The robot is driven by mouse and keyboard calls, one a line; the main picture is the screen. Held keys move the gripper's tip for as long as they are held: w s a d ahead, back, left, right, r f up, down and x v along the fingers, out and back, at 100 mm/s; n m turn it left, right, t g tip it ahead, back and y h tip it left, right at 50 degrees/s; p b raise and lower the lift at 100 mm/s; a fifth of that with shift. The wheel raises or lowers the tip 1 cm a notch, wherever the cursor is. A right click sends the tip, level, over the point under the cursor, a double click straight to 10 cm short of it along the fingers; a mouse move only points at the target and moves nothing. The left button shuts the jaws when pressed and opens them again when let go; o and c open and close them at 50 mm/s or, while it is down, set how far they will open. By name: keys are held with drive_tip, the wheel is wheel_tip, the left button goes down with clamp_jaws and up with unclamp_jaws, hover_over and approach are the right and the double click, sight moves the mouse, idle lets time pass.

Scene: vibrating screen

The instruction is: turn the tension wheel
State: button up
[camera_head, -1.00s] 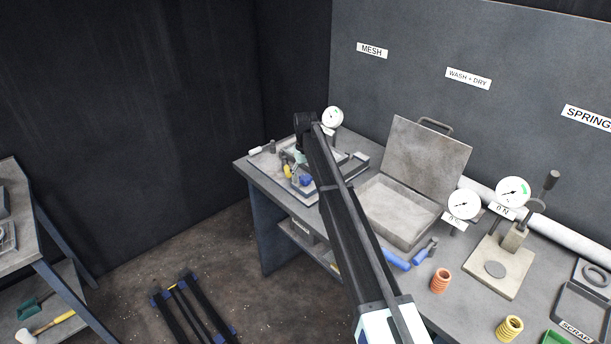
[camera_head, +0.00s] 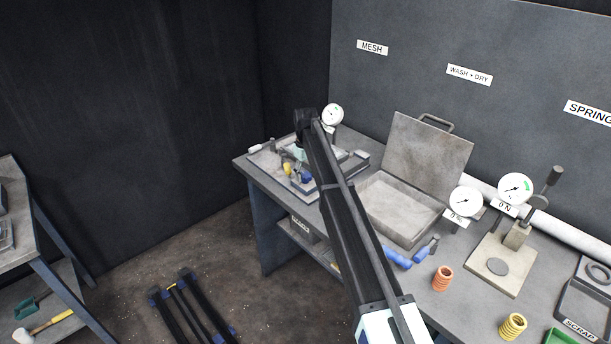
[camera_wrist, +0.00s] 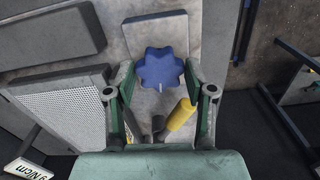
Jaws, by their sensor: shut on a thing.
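The tension wheel is a blue lobed knob (camera_wrist: 160,68), seen from above in the wrist view with a small pale mark near its lower edge. My gripper (camera_wrist: 159,75) has its green fingers on opposite sides of the knob and is shut on it. In the head view, the fixture on the far left of the bench is partly hidden by my arm, and a small patch of blue (camera_head: 306,177) shows beside the gripper. A round dial gauge (camera_head: 332,114) stands behind the fixture.
A yellow handle (camera_wrist: 181,114) lies close below the knob, beside the right finger. A mesh panel (camera_wrist: 65,110) is at left. On the bench are an open grey box (camera_head: 400,207), more gauges (camera_head: 466,201) and coil springs (camera_head: 442,278).

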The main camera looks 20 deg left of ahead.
drive_tip(key=n+b, duration=0.1)
drive_tip(key=n, duration=0.3)
drive_tip(key=shift+f+n+b, duration=0.15)
drive_tip(key=shift+n+b, duration=0.15)
drive_tip(key=shift+b, duration=0.05)
drive_tip(key=n+b, duration=0.1)
drive_tip(key=n, duration=0.4)
drive_tip(key=n+b, duration=0.1)
drive_tip(key=n, duration=0.4)
drive_tip(key=shift+n+b, duration=0.45)
drive_tip(key=shift+n, duration=1.85)
drive_tip(key=o, duration=1.1)
